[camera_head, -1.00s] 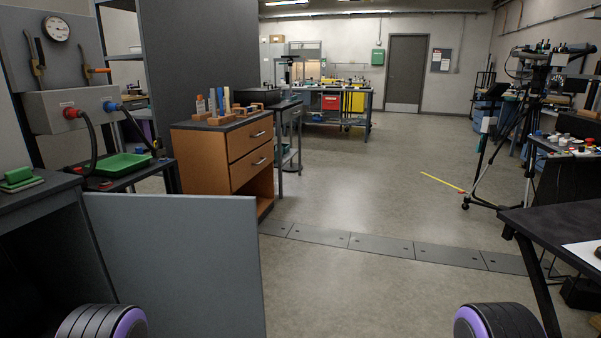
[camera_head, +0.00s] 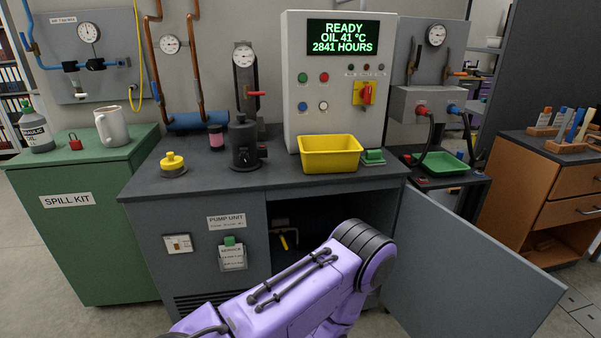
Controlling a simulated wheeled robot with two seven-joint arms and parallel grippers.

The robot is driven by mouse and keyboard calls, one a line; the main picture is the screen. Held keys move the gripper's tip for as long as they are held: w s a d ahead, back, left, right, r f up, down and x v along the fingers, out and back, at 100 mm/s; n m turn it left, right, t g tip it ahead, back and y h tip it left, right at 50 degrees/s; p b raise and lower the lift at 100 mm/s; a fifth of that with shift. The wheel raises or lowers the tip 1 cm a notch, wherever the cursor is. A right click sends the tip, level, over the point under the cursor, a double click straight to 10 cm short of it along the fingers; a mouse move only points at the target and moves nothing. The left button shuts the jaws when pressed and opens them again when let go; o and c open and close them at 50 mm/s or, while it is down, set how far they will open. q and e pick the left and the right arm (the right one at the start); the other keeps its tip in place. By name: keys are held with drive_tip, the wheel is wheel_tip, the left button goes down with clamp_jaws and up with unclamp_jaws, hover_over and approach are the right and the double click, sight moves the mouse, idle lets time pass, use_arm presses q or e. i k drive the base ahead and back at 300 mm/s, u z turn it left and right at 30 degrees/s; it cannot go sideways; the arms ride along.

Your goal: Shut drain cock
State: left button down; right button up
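The pump unit cabinet (camera_head: 190,212) stands in front of me with its right-hand door (camera_head: 470,265) swung open. Inside the dark opening, a small yellow lever-like piece (camera_head: 284,242) shows beside a pale pipe-like part (camera_head: 294,233). It may be the drain cock; it is too small and shaded to tell its setting. A purple arm link of mine crosses the lower middle of the view and covers part of the opening. Neither of my grippers is in view.
A yellow bin (camera_head: 331,155), a yellow-capped piece (camera_head: 173,164) and a black pump-like fitting (camera_head: 243,145) stand on the cabinet top. The control panel (camera_head: 300,122) reads READY, OIL 41 °C. The green spill kit cabinet (camera_head: 70,235) is at left. The open door limits room at right.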

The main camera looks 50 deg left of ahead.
sight(280, 235)
drive_tip(key=u, duration=1.85)
drive_tip(key=k, duration=0.65)
drive_tip(key=z, duration=0.4)
drive_tip(key=i, duration=1.6)
drive_tip(key=u, duration=0.65)
